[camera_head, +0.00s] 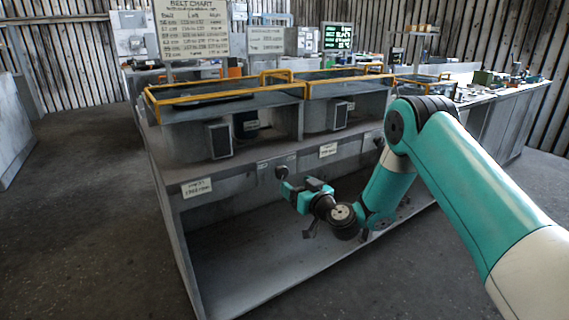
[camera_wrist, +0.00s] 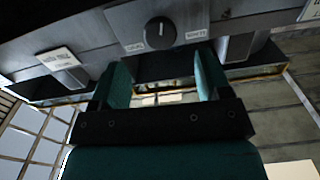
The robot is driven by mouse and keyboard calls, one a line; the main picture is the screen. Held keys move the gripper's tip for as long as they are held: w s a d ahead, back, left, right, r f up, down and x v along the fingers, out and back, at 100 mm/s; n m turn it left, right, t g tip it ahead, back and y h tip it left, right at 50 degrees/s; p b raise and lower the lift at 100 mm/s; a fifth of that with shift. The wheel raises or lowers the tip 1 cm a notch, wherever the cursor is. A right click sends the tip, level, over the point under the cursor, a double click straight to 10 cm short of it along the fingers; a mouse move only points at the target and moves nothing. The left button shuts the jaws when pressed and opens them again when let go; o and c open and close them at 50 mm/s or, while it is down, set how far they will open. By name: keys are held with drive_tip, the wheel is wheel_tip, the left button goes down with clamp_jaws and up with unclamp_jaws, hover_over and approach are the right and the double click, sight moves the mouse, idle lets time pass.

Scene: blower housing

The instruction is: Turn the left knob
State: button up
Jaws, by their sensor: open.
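The left knob (camera_head: 281,172) is a dark round knob on the grey front panel of the housing. In the wrist view the knob (camera_wrist: 160,32) is black with a pale pointer line and sits between two small white labels. My gripper (camera_head: 297,187) is close to it in the head view, just below and to its right. In the wrist view my gripper (camera_wrist: 163,76) is open and empty, with its two teal fingers apart. The knob shows beyond the gap between them, and I see no contact.
A second dark knob (camera_head: 379,142) is farther right on the panel, partly near my arm. Yellow rails (camera_head: 225,87) run along the housing top. The lower bay (camera_head: 245,265) is hollow. Open floor (camera_head: 90,190) lies to the left.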

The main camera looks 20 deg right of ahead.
sight(283, 175)
drive_tip(key=p+x, duration=0.2)
drive_tip(key=x, duration=0.5)
drive_tip(key=shift+w, duration=0.15)
drive_tip(key=shift+f, duration=0.1)
drive_tip(key=c, duration=0.9)
